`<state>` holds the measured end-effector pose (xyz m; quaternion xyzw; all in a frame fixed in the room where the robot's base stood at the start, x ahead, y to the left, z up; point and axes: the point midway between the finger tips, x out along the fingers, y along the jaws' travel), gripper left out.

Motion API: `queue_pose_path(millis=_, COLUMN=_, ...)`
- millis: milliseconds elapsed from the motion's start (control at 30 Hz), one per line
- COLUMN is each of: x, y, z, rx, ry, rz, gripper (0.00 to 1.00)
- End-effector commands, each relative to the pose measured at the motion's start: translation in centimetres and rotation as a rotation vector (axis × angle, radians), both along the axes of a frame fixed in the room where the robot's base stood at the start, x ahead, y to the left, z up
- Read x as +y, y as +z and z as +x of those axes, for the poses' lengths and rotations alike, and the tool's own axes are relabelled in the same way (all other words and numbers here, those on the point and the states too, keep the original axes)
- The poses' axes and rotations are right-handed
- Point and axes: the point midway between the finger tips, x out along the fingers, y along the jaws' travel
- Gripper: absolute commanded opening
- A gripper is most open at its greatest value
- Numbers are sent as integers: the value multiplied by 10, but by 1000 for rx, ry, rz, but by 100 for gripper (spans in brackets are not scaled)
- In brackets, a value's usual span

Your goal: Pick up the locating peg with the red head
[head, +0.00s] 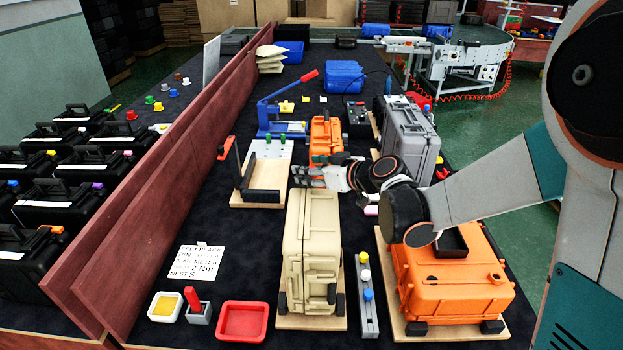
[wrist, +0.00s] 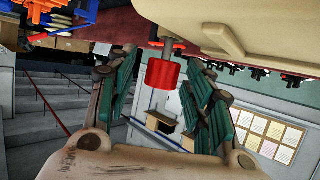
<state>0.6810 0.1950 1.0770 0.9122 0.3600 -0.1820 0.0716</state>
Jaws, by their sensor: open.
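The locating peg with the red head (wrist: 163,74) shows in the wrist view, with a short grey shaft running from the head toward the beige case (wrist: 235,28). The head appears between the open fingers of my gripper (wrist: 162,88), with gaps on both sides; I cannot tell how deep it lies between them. In the head view, my gripper (head: 308,174) is at the far end of the upright beige case (head: 312,235), near its top. I cannot make out the red-headed peg there.
An orange case (head: 450,280) stands right of the beige case, with a grey strip of pegs (head: 366,308) between them. A red tray (head: 243,320) lies at front left, near a wooden partition (head: 150,190).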

Motion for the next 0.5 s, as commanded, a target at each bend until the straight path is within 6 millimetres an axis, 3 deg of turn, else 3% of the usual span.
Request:
queue_pose_path(millis=200, x=1, y=0, z=1, rx=0, ry=-1, rz=0, gripper=48)
queue_pose_path(millis=400, x=1, y=0, z=1, rx=0, ry=0, rz=0, gripper=4)
queue_pose_path(millis=500, x=1, y=0, z=1, rx=0, ry=0, rz=0, gripper=4)
